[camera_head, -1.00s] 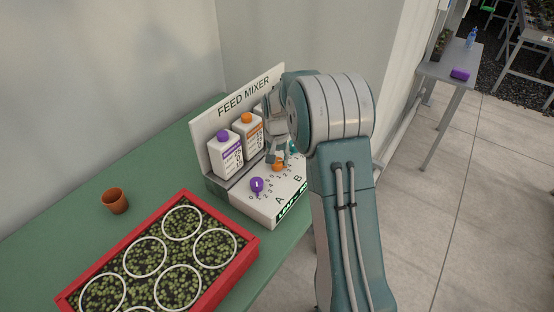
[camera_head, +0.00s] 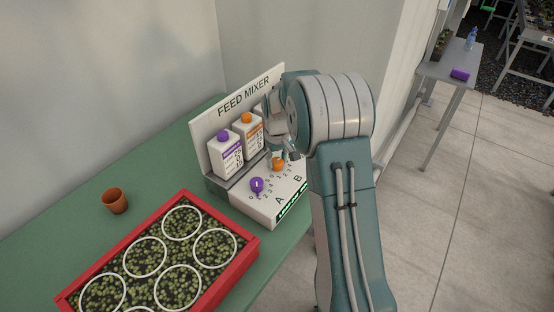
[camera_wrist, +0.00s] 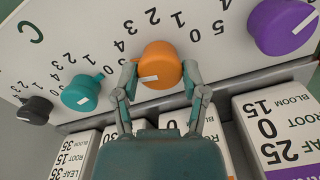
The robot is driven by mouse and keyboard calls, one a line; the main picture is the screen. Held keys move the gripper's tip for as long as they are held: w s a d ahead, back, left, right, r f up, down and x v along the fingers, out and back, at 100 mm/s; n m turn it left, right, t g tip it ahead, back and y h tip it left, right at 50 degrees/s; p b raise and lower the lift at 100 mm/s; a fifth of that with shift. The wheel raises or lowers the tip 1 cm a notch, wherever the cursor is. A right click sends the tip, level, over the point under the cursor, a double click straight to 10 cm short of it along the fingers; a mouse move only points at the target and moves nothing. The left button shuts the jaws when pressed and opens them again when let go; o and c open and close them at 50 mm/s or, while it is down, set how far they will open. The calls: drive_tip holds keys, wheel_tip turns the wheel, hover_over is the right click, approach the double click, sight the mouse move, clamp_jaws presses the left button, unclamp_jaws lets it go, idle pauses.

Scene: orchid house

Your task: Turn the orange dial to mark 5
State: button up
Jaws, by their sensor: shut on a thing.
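The orange dial (camera_wrist: 160,63) sits on the sloping white panel of the feed mixer, and it also shows in the head view (camera_head: 278,164). Its white pointer line faces the lower left in the wrist view. Printed numbers curve around it; a 2, a 3 and a 4 show above and to its left. I cannot tell which mark the pointer meets. My gripper (camera_wrist: 163,82) is shut on the orange dial, with one finger on each side. In the head view my arm hides part of the panel.
A purple dial (camera_wrist: 283,27) and a teal dial (camera_wrist: 81,93) flank the orange one. A dark dial (camera_wrist: 35,110) is farther left. White bottles (camera_head: 226,155) stand behind the dials. A red-rimmed tray (camera_head: 248,246) and brown pot (camera_head: 115,201) are on the green table.

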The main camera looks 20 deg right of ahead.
sight(276, 160)
idle(0.3)
drive_tip(key=o, duration=1.2)
drive_tip(key=shift+w+f, duration=0.1)
drive_tip(key=shift+c, duration=0.2)
wheel_tip(276, 160, up, 12)
